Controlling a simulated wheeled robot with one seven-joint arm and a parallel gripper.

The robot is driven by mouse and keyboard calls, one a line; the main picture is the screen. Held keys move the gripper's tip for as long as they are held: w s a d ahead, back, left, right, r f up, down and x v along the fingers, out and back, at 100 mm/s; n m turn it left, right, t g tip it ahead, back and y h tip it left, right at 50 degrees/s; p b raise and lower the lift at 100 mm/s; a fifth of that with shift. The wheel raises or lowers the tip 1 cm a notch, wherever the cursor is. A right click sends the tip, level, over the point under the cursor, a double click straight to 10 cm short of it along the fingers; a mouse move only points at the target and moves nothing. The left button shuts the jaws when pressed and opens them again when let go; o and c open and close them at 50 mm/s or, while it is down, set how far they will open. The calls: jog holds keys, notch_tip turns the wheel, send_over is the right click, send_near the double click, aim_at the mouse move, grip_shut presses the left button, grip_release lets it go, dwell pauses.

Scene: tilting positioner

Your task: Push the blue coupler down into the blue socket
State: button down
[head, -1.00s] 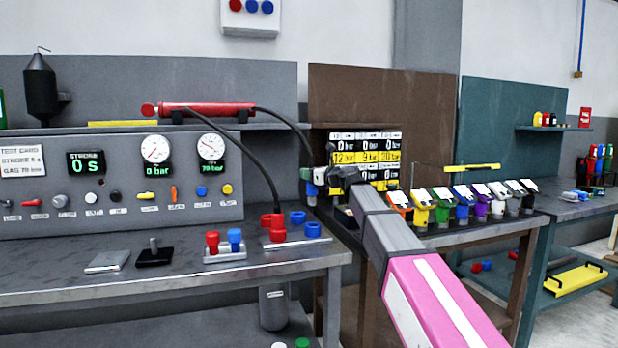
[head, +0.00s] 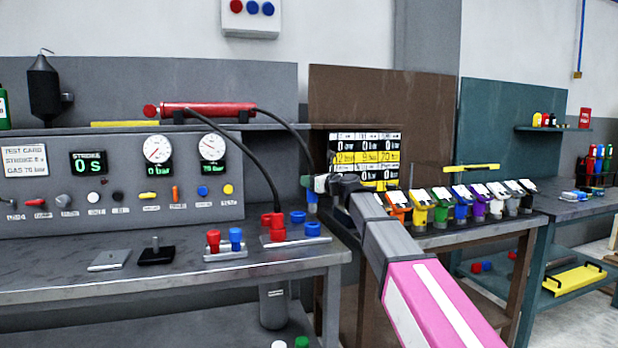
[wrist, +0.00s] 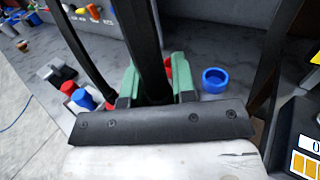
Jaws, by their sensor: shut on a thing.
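My gripper (head: 318,183) is shut on the blue coupler (head: 312,202), at the end of a black hose in the head view. The coupler points down above the right part of the socket plate. Two blue rings stand there, a front one (head: 312,229) and a rear one (head: 298,217); I cannot tell which one is the socket meant. The coupler appears apart from them. In the wrist view, the green fingers (wrist: 152,84) close around the black hose, and a blue ring (wrist: 215,79) is open and empty to their right. The coupler's lower end is hidden there.
A red coupler (head: 273,222) with its hose stands on the plate at left. A small rack holds a red plug (head: 213,240) and a blue plug (head: 235,239). The bench's right edge is close. Coloured bins (head: 421,210) stand on the bench beyond.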

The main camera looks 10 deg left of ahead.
jog(key=shift+f, duration=1.6)
jog(key=shift+f, duration=2.55)
jog(key=c, duration=0.9)
grip_release()
jog(key=shift+o, duration=0.2)
jog(key=v, duration=1)
jog(key=shift+s+d, duration=0.2)
jog(key=shift+d, duration=0.15)
